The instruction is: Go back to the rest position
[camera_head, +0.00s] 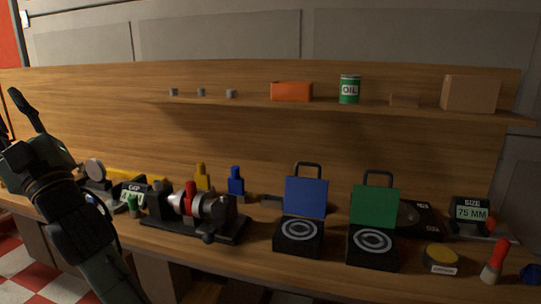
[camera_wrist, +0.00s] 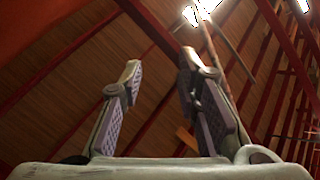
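My gripper (camera_head: 12,112) is at the far left of the head view, raised above the bench's left end with its fingers pointing up. In the wrist view my gripper (camera_wrist: 160,66) has its two fingers spread apart with nothing between them, and only a beamed wooden ceiling shows beyond. My forearm crosses the lower left of the head view and hides part of the bench there.
The wooden bench (camera_head: 255,256) holds a dark machine with a metal rotor (camera_head: 212,208), a blue-lidded case (camera_head: 305,197), a green-lidded case (camera_head: 375,207), a "75 MM" display (camera_head: 471,213) and a red-topped bottle (camera_head: 496,262). The shelf (camera_head: 250,103) above carries an oil can (camera_head: 349,90) and boxes.

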